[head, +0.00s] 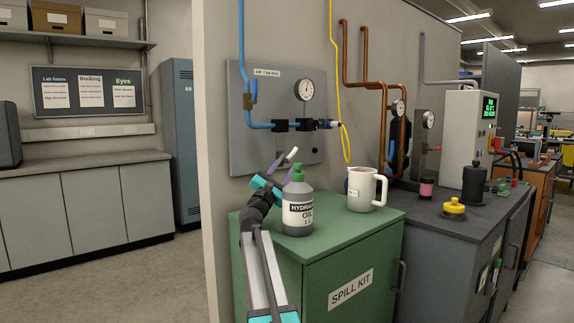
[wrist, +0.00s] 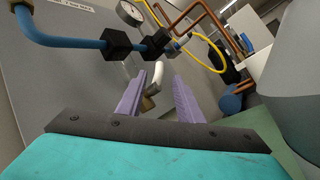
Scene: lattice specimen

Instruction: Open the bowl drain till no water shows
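A grey wall panel (head: 240,160) labelled as an air line carries blue pipe (head: 262,126), two black fittings (head: 281,125) and a round gauge (head: 306,90). My gripper (head: 284,158) is in front of the panel, below the fittings. In the wrist view its two purple fingers (wrist: 160,98) stand apart. A small pale, bent piece (wrist: 151,98) shows between them, below a black fitting (wrist: 158,42). It may be part of the bowl or its drain; I cannot tell. No contact is clear. The bowl, drain and any water cannot be made out in the head view.
A hydraulic oil bottle (head: 298,205) stands close beside my arm on the green spill kit cabinet (head: 345,243). A white mug (head: 362,190) stands to its right. A yellow hose (head: 335,80) and copper pipes (head: 366,83) run right of the gauge.

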